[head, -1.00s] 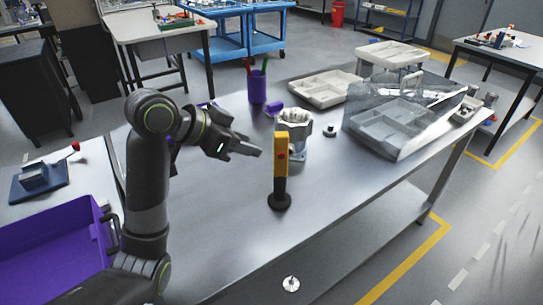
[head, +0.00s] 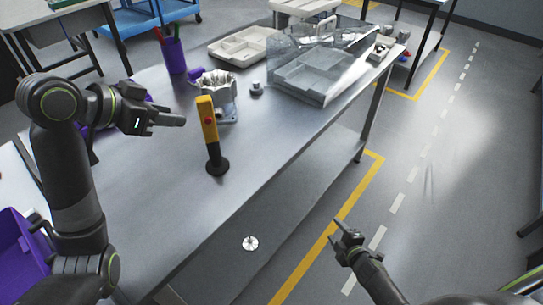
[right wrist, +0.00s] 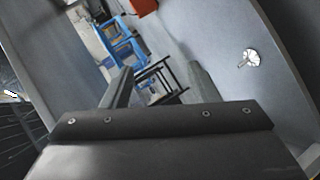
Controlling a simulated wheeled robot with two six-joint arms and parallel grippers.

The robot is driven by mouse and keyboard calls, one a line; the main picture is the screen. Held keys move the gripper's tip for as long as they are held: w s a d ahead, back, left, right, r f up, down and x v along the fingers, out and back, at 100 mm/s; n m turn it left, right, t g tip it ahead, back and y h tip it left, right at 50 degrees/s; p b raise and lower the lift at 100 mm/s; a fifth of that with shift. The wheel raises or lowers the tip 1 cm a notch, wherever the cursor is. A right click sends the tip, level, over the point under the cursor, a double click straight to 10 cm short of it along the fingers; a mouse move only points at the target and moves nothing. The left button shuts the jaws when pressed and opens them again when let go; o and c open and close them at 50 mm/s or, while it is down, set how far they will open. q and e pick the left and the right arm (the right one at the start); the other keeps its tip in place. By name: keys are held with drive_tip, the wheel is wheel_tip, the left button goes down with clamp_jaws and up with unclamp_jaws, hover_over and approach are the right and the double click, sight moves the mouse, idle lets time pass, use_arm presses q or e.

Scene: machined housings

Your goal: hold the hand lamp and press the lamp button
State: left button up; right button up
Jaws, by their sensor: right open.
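The hand lamp (head: 209,122) stands upright on its black foot on the grey metal table, its body yellow and black. Its red button (head: 208,121) faces me. My left gripper (head: 168,119) is just left of the lamp's upper part, apart from it in the picture. It is seen side-on, so its jaw opening is unclear. My right gripper (head: 347,238) is low on the right, off the table's front edge and away from the lamp. In the right wrist view its fingers (right wrist: 160,88) are spread with nothing between them; the lamp is not visible there.
A silver machined housing (head: 231,114) stands behind the lamp. A purple pen cup (head: 174,56), a pale tray (head: 243,47) and a clear-walled bin (head: 312,88) are farther back. A small white round part (head: 250,243) lies below the tabletop edge. The table's front is clear.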

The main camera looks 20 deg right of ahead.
drive_tip(key=w+a+r+n+y, duration=0.2)
drive_tip(key=w+r+n+y, duration=0.1)
drive_tip(key=r+n, duration=0.2)
drive_tip(key=w+a+r+n+t+y, duration=0.1)
drive_tip(key=w+a+r+n+y, duration=0.2)
drive_tip(key=r+n, duration=0.3)
drive_tip(key=w+a+r+n+y, duration=0.3)
drive_tip(key=w+r+n, duration=0.1)
drive_tip(key=r, duration=0.7)
drive_tip(key=shift+a+r+n+t, duration=0.2)
drive_tip(key=shift+n+t, duration=0.2)
drive_tip(key=shift+n, duration=0.5)
wheel_tip(320, 180, up, 11)
drive_tip(key=n+g+y, duration=0.5)
drive_tip(key=n+g, duration=0.1)
drive_tip(key=n, duration=1)
hover_over(210, 162)
drive_tip(key=shift+s, duration=0.1)
drive_tip(key=c, duration=1.1)
use_arm(q)
clamp_jaws()
use_arm(e)
drive_tip(key=shift+c, duration=0.3)
